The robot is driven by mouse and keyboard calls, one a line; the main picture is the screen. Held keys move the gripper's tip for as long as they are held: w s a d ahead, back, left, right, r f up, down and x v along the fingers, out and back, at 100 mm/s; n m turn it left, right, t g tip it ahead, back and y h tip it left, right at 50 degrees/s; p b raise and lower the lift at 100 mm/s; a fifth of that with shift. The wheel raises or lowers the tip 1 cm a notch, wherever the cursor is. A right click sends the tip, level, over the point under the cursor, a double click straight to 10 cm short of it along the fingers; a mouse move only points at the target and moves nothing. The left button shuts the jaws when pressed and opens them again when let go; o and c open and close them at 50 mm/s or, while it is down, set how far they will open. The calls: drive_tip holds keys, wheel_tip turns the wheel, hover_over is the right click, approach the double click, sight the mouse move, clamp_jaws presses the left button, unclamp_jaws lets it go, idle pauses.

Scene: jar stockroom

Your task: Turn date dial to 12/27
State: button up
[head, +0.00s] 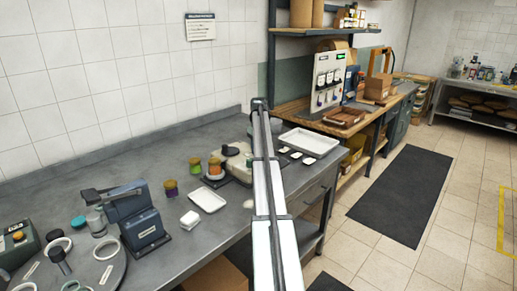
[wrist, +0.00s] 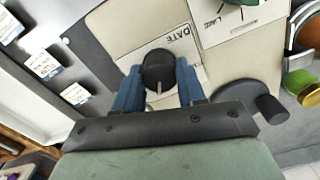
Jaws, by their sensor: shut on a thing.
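The date dial (wrist: 158,66) is a round black knob with a pale pointer mark, on the cream face of a machine (wrist: 120,28). A white label reading DATE (wrist: 183,42) lies beside it, upside down in the wrist view. My gripper (wrist: 159,76) has its two blue fingers closed on either side of the knob. The pale mark points toward the bottom of the wrist view. The date numbers are too small or hidden to read. In the head view the cream machine (head: 236,162) stands on the grey bench, partly behind my arm; the dial and fingers are hidden there.
A second label (wrist: 235,18) with a dark pointer is beside the dial. A black cylindrical handle (wrist: 268,106) sticks out at right. Jars (head: 194,165), a white tray (head: 208,200) and a blue press (head: 138,220) stand on the bench. Small white cards (head: 296,155) lie beyond the machine.

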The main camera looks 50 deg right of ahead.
drive_tip(key=m, duration=0.6)
drive_tip(key=shift+m, duration=0.3)
idle(0.4)
drive_tip(key=o, duration=1.1)
drive_tip(key=shift+c, duration=0.2)
wheel_tip(320, 180, up, 14)
drive_tip(key=shift+f, duration=0.1)
